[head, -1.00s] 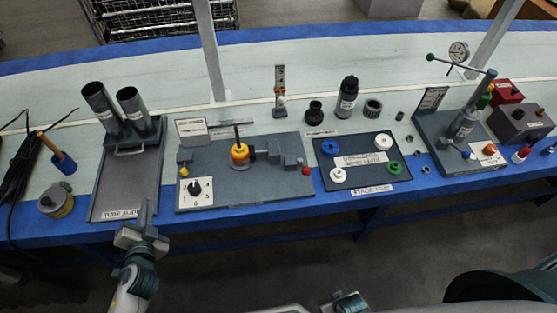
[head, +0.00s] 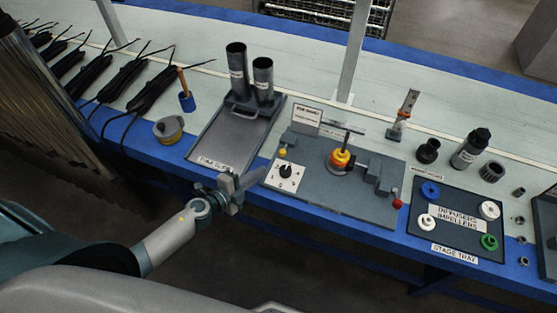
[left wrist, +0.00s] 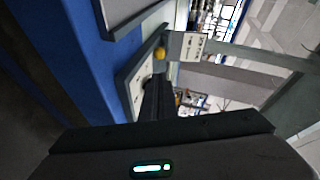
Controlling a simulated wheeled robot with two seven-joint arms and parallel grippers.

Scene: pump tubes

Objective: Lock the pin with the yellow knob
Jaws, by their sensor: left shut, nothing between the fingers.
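The small yellow knob (head: 282,152) stands at the left end of a grey fixture plate (head: 330,200), behind a white dial plate with a black knob (head: 286,171). It also shows in the left wrist view (left wrist: 160,54), beyond my fingertips. Any pin beneath it is too small to make out. My left gripper (head: 260,174) is shut and empty, just left of the dial plate, its fingers pointing right towards it. In the left wrist view the dark fingers (left wrist: 157,82) overlap the dial area, so I cannot tell the gap. My right gripper is not clearly seen.
An orange-yellow hub with a dark upright rod (head: 341,160) and a red knob (head: 398,204) are on the same plate. A tray with two dark tubes (head: 237,70) stands left. The stage tray (head: 455,235) with coloured discs lies right.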

